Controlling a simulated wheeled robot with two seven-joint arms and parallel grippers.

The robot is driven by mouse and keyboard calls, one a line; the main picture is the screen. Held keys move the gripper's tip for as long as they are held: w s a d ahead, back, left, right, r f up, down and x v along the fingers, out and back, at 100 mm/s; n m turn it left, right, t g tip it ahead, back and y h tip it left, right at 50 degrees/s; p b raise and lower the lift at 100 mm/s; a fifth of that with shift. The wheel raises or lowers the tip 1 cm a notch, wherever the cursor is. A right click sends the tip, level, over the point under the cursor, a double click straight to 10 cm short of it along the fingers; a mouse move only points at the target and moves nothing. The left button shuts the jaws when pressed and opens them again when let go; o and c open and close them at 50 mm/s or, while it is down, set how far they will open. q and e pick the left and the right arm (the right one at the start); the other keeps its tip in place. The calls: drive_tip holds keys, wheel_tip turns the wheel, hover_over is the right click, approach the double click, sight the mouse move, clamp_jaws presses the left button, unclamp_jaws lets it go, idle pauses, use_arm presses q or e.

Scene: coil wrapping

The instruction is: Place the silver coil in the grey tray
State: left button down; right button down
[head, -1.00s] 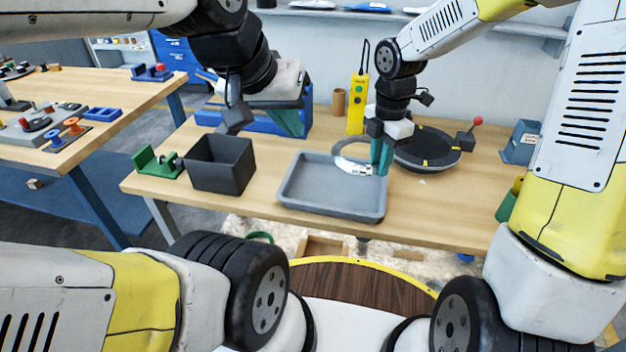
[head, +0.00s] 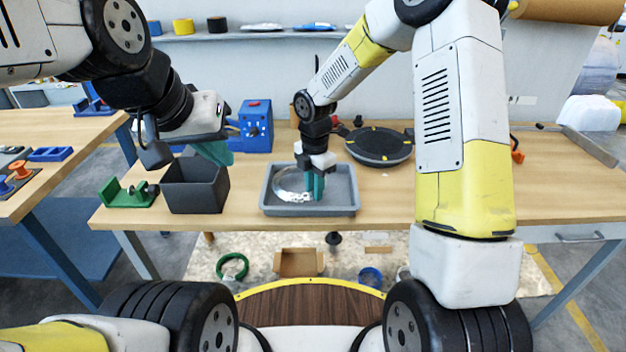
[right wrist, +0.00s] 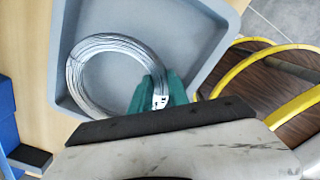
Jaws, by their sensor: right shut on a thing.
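The silver coil (head: 284,186) is a ring of wire with a white tag, inside the outline of the grey tray (head: 352,207). In the right wrist view the coil (right wrist: 77,70) lies flat over the floor of the tray (right wrist: 205,22), within its walls. I cannot tell whether it touches the floor. My right gripper (head: 316,190), with teal fingers, is shut on the coil's tagged side; it also shows in the right wrist view (right wrist: 163,98). My left gripper (head: 217,153) hangs above and behind the black bin, away from the tray; its finger gap is unclear.
The black bin (head: 196,190) stands left of the tray, with a green fixture (head: 130,194) beside it. A blue device (head: 255,127) is behind. A round black turntable (head: 379,146) sits behind and right of the tray. The wooden table (head: 390,200) is clear right of the tray.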

drive_tip(key=shift+f, duration=1.2)
drive_tip(key=shift+f, duration=0.1)
drive_tip(key=c, duration=1.3)
unclamp_jaws()
drive_tip(key=shift+o, duration=0.2)
drive_tip(key=s+d+r+m+t, duration=0.1)
drive_tip(key=s+d+r+m, duration=0.2)
drive_tip(key=r, duration=0.7)
drive_tip(key=s+d+r+m+t, duration=0.15)
drive_tip(key=r+m, duration=0.25)
drive_tip(key=r, duration=0.6)
drive_tip(key=s+d+r+m+t+y, duration=0.1)
drive_tip(key=s+d+r+m, duration=0.2)
drive_tip(key=s+m, duration=0.5)
drive_tip(key=s+d+r+m+t+y, duration=0.1)
drive_tip(key=s+d+r+m, duration=0.3)
drive_tip(key=s+m, duration=0.5)
drive_tip(key=shift+d+r+m+t, duration=0.25)
drive_tip(key=shift+d+m+t, duration=0.45)
drive_tip(key=shift+d+t, duration=0.1)
